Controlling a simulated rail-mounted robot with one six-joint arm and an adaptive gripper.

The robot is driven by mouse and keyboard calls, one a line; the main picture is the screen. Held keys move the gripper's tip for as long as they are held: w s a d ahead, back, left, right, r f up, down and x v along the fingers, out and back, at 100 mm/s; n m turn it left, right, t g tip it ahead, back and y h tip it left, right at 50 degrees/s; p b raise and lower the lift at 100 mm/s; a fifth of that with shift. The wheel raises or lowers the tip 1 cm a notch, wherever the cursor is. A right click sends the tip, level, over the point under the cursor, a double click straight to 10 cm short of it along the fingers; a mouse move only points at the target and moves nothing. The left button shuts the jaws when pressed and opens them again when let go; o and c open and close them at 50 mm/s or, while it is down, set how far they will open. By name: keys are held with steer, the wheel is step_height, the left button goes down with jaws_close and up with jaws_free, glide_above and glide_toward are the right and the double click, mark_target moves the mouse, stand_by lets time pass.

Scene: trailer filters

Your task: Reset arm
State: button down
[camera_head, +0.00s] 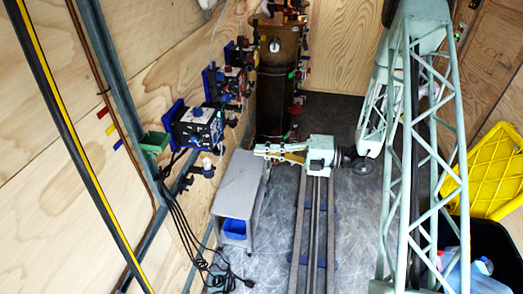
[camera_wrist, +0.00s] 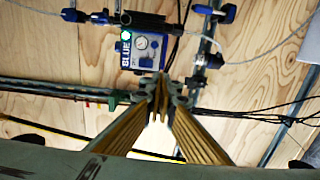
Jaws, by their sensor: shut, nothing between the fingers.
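My gripper (camera_head: 259,150) points left in the head view, at the end of my pale green arm. It is apart from the wall units and above the far end of the grey bench (camera_head: 240,177). In the wrist view, the yellow-brown fingers of my gripper (camera_wrist: 160,92) come together at their tips, shut with nothing between them. Beyond them is a blue wall unit (camera_wrist: 143,48) marked "BLUE", with a round gauge and a green light.
Wall units with blue parts (camera_head: 197,127) line the plywood wall, with black cables (camera_head: 183,222) hanging to the floor. A blue bin (camera_head: 234,229) sits under the bench. A brown cylinder (camera_head: 271,90) stands behind.

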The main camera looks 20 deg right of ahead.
steer(key=shift+r, duration=0.1)
steer(key=s+a+r+n+g+h, duration=0.2)
steer(key=s+a+r+n+g, duration=0.2)
steer(key=s+r+n, duration=0.3)
steer(key=s+a+r+n+g+h+b, duration=0.1)
steer(key=s+a+r+n+g, duration=0.3)
steer(key=s+n, duration=0.45)
steer(key=s+a+r+n+g+h, duration=0.2)
steer(key=s+a+r+n+g, duration=0.15)
steer(key=s+r+n, duration=0.45)
steer(key=s+d+r+n+t+h+b, duration=0.1)
steer(key=s+d+r+n+t+h, duration=0.2)
steer(key=s+n, duration=0.5)
steer(key=s+d+r+n+t+h+b, duration=0.1)
steer(key=s+d+r+n+t+h, duration=0.3)
steer(key=s+d+n+h, duration=0.3)
steer(key=shift+s+d+r+n, duration=0.65)
steer(key=shift+s+n, duration=0.25)
steer(key=shift+n, duration=0.65)
stand_by(1.3)
